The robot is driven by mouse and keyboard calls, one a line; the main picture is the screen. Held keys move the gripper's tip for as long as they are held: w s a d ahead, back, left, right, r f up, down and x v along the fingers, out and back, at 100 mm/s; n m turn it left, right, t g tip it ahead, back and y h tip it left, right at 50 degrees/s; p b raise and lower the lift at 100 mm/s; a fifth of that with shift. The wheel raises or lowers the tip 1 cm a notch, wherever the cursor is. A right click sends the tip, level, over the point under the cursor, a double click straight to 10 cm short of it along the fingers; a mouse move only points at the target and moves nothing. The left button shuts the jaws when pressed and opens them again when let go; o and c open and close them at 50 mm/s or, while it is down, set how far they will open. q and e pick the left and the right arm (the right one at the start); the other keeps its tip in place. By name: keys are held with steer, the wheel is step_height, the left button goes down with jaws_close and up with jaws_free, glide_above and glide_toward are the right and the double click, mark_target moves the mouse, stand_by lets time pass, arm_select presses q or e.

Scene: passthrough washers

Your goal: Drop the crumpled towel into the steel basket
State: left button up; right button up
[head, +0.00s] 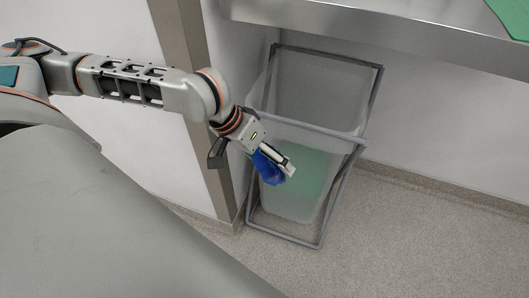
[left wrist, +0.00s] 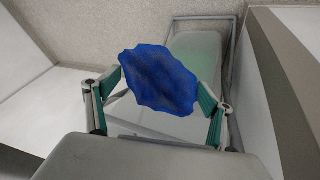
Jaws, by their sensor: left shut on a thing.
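A crumpled blue towel (head: 268,170) is held in my left gripper (head: 274,160). The left wrist view shows the towel (left wrist: 160,80) bunched between the two fingers of the gripper. The basket (head: 363,140) is a translucent bin in a grey metal frame, standing on the floor below the counter, with a pale green area low inside it. In the head view the gripper and towel overlap the basket's front left side. In the left wrist view the basket (left wrist: 205,45) shows beyond the towel. The height of the towel above the rim is hard to tell. My right gripper is out of view.
A steel counter (head: 400,35) runs above and behind the basket, with a green cloth (head: 508,15) at its right end. A brown-grey post (head: 195,100) and white wall stand left of the basket. The floor (head: 420,230) to the right is clear.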

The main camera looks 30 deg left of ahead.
arm_select(q)
steer(key=r, duration=0.4)
steer(key=w+r, duration=0.1)
steer(key=r, duration=0.1)
steer(key=shift+d+r, duration=0.1)
steer(key=shift+r, duration=0.05)
steer(key=shift+d, duration=0.15)
steer(key=shift+d, duration=0.25)
steer(key=shift+a, duration=0.15)
